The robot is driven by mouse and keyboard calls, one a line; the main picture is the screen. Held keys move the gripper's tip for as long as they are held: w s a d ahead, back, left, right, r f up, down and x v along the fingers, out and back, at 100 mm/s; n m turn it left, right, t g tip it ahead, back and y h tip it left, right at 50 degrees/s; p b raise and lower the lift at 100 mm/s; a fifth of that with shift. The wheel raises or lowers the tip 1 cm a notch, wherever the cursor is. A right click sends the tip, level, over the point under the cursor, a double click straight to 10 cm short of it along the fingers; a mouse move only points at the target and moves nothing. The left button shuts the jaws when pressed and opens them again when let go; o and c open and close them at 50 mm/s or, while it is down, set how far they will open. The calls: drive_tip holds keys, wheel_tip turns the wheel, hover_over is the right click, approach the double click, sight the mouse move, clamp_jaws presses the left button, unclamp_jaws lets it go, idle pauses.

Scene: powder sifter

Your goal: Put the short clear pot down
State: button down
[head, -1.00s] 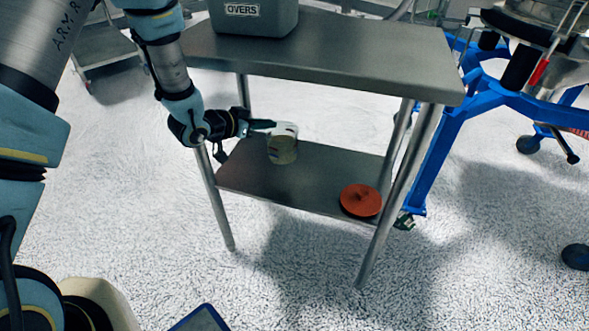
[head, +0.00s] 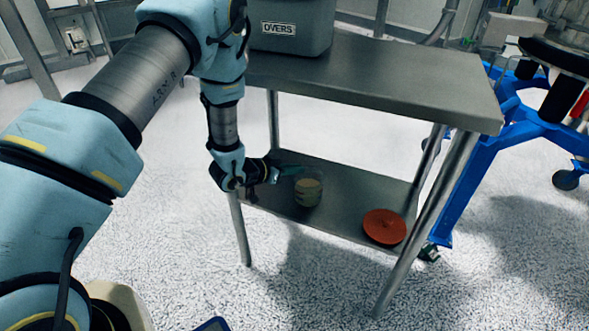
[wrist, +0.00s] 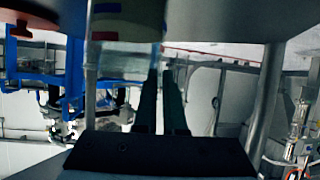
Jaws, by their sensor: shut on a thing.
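The short clear pot (head: 308,190) holds pale material and appears upright at the lower shelf (head: 345,213) of the steel table. My gripper (head: 288,171) reaches in from the left and is shut on the pot near its upper edge. In the wrist view the two dark fingers (wrist: 161,95) lie at the pot's (wrist: 125,55) right edge, which falls between them. That view is turned over, with the shelf at the top. I cannot tell whether the pot's base touches the shelf.
A red-orange round lid (head: 384,226) lies on the lower shelf, right of the pot. The table top (head: 400,85) overhangs the shelf and carries a grey "OVERS" bin (head: 292,28). A blue frame (head: 465,165) stands right of the table. Bare shelf lies between pot and lid.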

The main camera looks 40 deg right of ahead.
drive_tip(key=shift+f, duration=0.1)
drive_tip(key=c, duration=1)
unclamp_jaws()
drive_tip(key=v, duration=1.2)
drive_tip(key=shift+p, duration=0.35)
